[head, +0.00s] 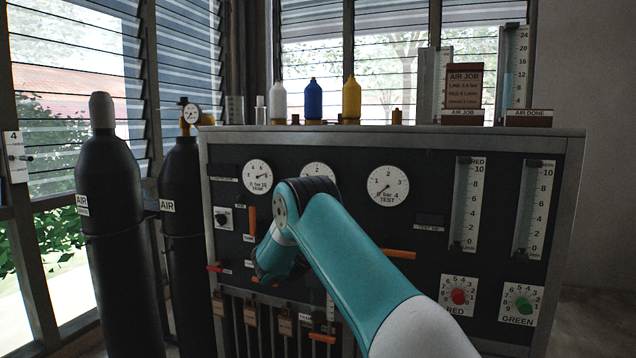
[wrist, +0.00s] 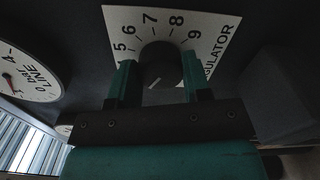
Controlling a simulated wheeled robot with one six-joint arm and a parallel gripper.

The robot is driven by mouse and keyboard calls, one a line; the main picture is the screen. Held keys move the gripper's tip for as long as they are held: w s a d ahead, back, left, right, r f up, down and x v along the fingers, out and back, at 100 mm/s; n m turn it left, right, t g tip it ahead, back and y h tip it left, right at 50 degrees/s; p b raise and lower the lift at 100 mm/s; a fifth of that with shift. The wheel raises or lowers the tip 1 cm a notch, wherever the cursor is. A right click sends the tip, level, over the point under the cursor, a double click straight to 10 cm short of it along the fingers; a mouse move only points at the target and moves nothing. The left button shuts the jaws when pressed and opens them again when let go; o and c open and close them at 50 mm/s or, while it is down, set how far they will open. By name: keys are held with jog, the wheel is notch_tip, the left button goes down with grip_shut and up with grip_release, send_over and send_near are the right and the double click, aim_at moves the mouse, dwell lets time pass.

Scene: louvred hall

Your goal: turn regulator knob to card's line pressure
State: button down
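The job card (head: 464,87) stands on top of the cabinet in the head view; its line entry seems to read 3.4 bar, in small print. The black regulator knob (wrist: 160,62) sits on a white plate numbered around it; 5 to 9 show in the wrist view. Its pale mark points down-left there. My gripper (wrist: 160,78) has a green finger against each side of the knob. In the head view my arm hides the knob and fingers. The line gauge (head: 317,170) is partly hidden by my arm; in the wrist view it is cut off (wrist: 28,75), with its exact reading unclear.
The tank gauge (head: 258,176) and test gauge (head: 388,186) flank the line gauge. Red (head: 458,297) and green (head: 522,304) knobs sit lower right under two flow tubes. Black air cylinders (head: 118,235) stand left. Orange handles and hanging tags lie close around my arm.

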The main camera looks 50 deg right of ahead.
jog(key=c, duration=0.8)
grip_release()
jog(key=shift+s+f, duration=0.1)
jog(key=shift+s, duration=0.05)
jog(key=shift+o, duration=1.2)
jog(key=shift+a+n+p, duration=0.3)
jog(key=shift+n+p, duration=0.3)
jog(key=shift+p, duration=0.15)
jog(key=s+a+n+p, duration=0.3)
jog(key=a+n+p, duration=0.6)
jog(key=n, duration=0.4)
jog(key=shift+n, duration=0.4)
jog(key=shift+s+x, duration=0.15)
jog(key=shift+x, duration=2.4)
jog(key=shift+s+x, duration=0.15)
jog(key=shift+x, duration=2.4)
jog(key=shift+d, duration=0.1)
grip_shut()
